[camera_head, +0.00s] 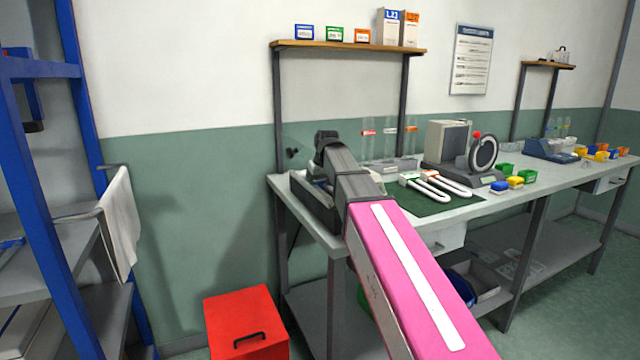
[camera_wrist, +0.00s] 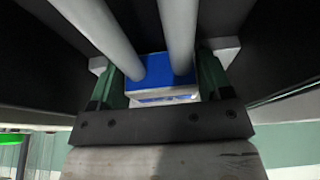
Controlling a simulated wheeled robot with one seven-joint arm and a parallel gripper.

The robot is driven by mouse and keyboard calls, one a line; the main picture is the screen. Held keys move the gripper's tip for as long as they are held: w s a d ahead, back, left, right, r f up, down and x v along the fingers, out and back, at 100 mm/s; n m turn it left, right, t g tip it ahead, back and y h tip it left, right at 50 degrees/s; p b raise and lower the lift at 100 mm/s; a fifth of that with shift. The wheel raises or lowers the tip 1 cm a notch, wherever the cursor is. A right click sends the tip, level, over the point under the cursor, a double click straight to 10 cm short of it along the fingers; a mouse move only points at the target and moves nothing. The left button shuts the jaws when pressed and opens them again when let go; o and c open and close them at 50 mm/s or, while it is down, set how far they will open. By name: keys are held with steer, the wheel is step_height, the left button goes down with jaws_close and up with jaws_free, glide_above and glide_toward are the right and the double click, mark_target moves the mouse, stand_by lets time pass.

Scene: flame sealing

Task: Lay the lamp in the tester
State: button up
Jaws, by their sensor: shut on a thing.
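My gripper (camera_wrist: 160,84) is shut on a lamp with a blue and white base (camera_wrist: 168,70) and two pale tubes (camera_wrist: 180,35); the base sits between its dark green fingers in the wrist view. In the head view my dark wrist hides the gripper and held lamp. They are over or in a dark open-topped box (camera_head: 311,205) at the bench's left end, which looks like the tester, though I cannot be sure. Dark walls flank the lamp in the wrist view. Whether the lamp touches the box floor cannot be seen.
Two white U-shaped lamps (camera_head: 432,190) lie on a green mat (camera_head: 440,205) right of my arm. Behind are upright tubes (camera_head: 390,135), a grey screen unit (camera_head: 447,140) and a round dial device (camera_head: 484,153). A red bin (camera_head: 245,315) stands on the floor.

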steer(key=shift+f, duration=0.1)
stand_by(0.3)
steer(key=o, duration=0.9)
steer(key=shift+o, duration=0.8)
steer(key=v, duration=1)
steer(key=shift+s+d+r, duration=0.1)
steer(key=shift+s+r, duration=0.1)
steer(key=shift+r, duration=0.2)
steer(key=shift+s, duration=0.1)
